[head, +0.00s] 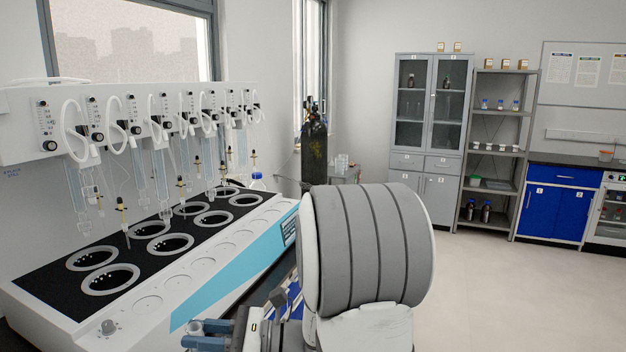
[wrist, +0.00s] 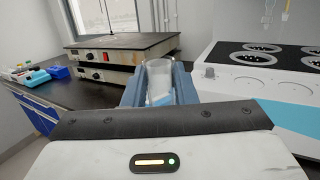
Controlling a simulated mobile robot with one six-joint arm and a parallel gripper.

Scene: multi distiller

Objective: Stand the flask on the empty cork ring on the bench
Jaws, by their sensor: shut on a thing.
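A clear glass flask (wrist: 159,78) stands out ahead of my wrist between the two blue-grey fingers of my gripper (wrist: 160,92). The gripper is shut on it, with one finger on each side. The flask's lower part is partly hidden by the gripper body. In the head view my gripper (head: 202,335) shows at the bottom edge, in front of the white distiller's front corner; the flask cannot be made out clearly there. I cannot make out a cork ring in either view.
The multi distiller (head: 150,270) with several round wells fills the left; it also shows at right in the wrist view (wrist: 225,75). Stacked hotplate units (wrist: 115,60) stand on the dark bench (wrist: 85,92). Blue boxes (wrist: 35,77) sit at its left end. Open floor (head: 520,290) lies right.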

